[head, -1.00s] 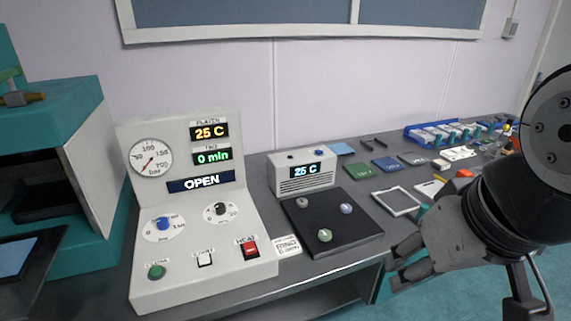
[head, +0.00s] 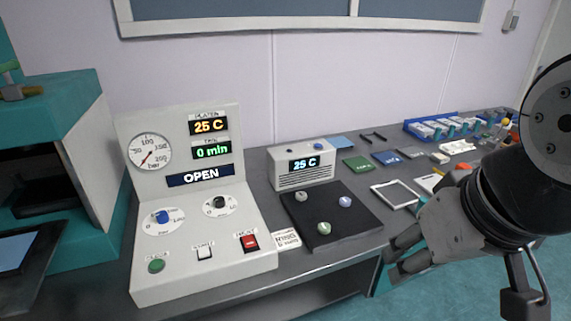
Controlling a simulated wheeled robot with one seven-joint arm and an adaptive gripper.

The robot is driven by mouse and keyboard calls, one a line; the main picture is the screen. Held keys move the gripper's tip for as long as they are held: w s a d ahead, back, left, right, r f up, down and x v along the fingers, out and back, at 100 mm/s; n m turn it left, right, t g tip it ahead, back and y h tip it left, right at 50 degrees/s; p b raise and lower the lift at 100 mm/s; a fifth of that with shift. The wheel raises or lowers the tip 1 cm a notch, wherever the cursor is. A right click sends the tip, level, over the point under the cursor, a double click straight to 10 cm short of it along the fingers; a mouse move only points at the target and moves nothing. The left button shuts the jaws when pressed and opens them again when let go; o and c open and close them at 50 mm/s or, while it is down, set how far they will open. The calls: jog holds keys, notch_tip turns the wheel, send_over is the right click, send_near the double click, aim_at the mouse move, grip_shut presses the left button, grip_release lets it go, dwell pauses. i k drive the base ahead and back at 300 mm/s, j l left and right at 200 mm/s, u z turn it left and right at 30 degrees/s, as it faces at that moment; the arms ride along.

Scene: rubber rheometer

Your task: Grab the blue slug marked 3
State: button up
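Three small round slugs sit apart on a black plate (head: 352,222). A bluish slug (head: 345,201) is at the right, a green slug (head: 324,228) at the front and a dark grey slug (head: 302,196) at the back left. Their markings are too small to read. My gripper (head: 397,259) is at the right, in front of the bench edge and to the right of the plate. Its two fingers are apart, with nothing seen between them, and it touches no slug.
A heater box (head: 305,166) reading 25 C stands behind the plate. A control console (head: 200,215) stands to the left. A white frame (head: 395,196), coloured sheets and a blue bin rack (head: 440,128) lie to the right. Space above the plate is clear.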

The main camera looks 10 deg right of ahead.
aim_at(344, 202)
jog(key=i+l, duration=0.1)
jog(key=i, duration=0.35)
jog(key=i+l+z, duration=0.1)
jog(key=i, duration=0.35)
